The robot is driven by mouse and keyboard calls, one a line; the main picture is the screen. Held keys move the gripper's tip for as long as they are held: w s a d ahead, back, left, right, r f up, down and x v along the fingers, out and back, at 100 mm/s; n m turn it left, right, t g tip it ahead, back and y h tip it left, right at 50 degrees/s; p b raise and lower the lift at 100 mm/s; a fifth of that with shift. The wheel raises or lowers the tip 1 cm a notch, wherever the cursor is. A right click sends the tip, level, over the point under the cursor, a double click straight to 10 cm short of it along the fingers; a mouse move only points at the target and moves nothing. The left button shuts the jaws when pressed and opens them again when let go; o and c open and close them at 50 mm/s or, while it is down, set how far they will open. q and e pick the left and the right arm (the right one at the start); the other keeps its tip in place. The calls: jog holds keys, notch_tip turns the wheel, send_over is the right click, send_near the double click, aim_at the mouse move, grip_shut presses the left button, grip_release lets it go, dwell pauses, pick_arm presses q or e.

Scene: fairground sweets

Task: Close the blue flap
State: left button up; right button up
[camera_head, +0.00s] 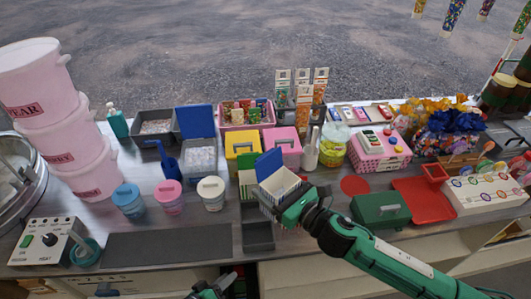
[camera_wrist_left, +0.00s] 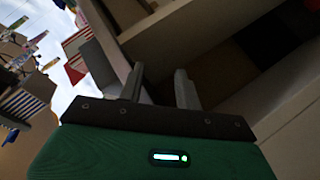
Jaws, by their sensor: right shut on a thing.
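The blue flap (camera_head: 268,163) stands raised, tilted up at the back left of a white box (camera_head: 281,183) with an open top. My left gripper (camera_head: 212,289) is low at the bottom edge, in front of the counter and away from the box. In the left wrist view its two fingers (camera_wrist_left: 160,82) are apart with nothing between them.
Dark grey trays (camera_head: 257,236) lie just in front of the box. A dark mat (camera_head: 168,245) offers clear room at the left.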

aim_at(266, 154)
pick_arm(q)
jog(key=s+d+r+g+h, duration=0.1)
jog(key=s+d+r+h, duration=0.15)
jog(key=r, duration=0.45)
jog(key=s+d+r+h, duration=0.2)
jog(key=d+r, duration=0.1)
jog(key=r, duration=0.4)
jog(key=s+d+r+g+h, duration=0.1)
jog(key=s+d+r+h, duration=0.1)
jog(key=r, duration=0.6)
jog(key=w+a+r+m+t+y, duration=0.25)
jog(key=w+r+m, duration=0.75)
jog(key=w+r, duration=0.55)
jog(key=shift+t, duration=0.35)
jog(key=x, duration=0.6)
jog(key=r+x, duration=0.1)
jog(key=x, duration=0.3)
jog(key=shift+s+d, duration=0.35)
jog(key=shift+d, duration=0.05)
grip_shut()
